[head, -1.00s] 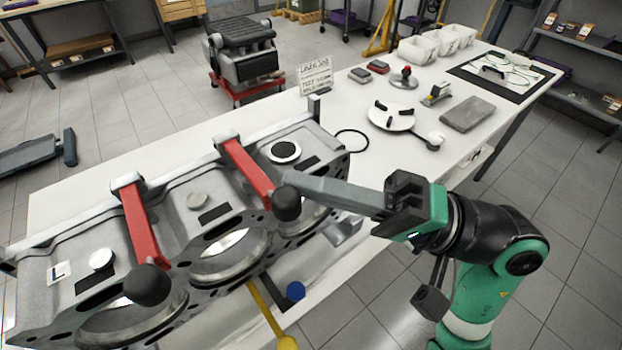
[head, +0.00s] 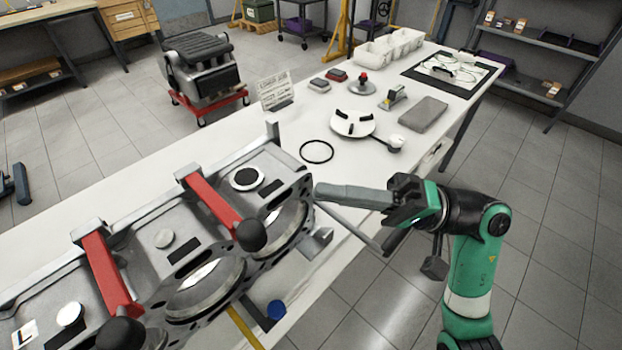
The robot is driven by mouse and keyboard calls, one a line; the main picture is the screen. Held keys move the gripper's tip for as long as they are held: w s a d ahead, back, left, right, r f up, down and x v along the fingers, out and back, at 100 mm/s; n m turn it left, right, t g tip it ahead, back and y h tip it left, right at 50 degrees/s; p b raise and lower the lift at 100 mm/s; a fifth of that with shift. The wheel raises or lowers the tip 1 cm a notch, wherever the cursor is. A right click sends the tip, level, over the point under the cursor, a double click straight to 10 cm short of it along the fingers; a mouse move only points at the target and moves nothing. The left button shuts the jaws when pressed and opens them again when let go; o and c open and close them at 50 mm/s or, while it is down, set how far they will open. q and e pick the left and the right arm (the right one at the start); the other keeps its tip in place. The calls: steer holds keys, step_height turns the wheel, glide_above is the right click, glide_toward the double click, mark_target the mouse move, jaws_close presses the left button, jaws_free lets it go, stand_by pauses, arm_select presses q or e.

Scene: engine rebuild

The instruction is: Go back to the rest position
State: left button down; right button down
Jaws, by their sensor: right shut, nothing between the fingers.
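My right gripper (head: 326,190) is shut and empty, its long grey fingers together and pointing left. It hangs in front of the right end of the engine block (head: 140,215), near the bench's front edge. The fingertips look close to the block's end in the picture; I cannot tell whether they touch it. My right arm is green and black and comes up from the lower right. My left gripper is not in view.
Two red clamp levers (head: 210,200) with black knobs lie across the block. The white bench (head: 345,195) holds a black ring (head: 316,151), a white round fixture (head: 352,123), a grey pad (head: 423,114) and white bins (head: 390,47) farther back. Open floor lies right of the bench.

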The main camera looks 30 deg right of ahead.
steer(key=shift+s+d+f, duration=0.1)
steer(key=shift+d+f, duration=0.15)
stand_by(0.3)
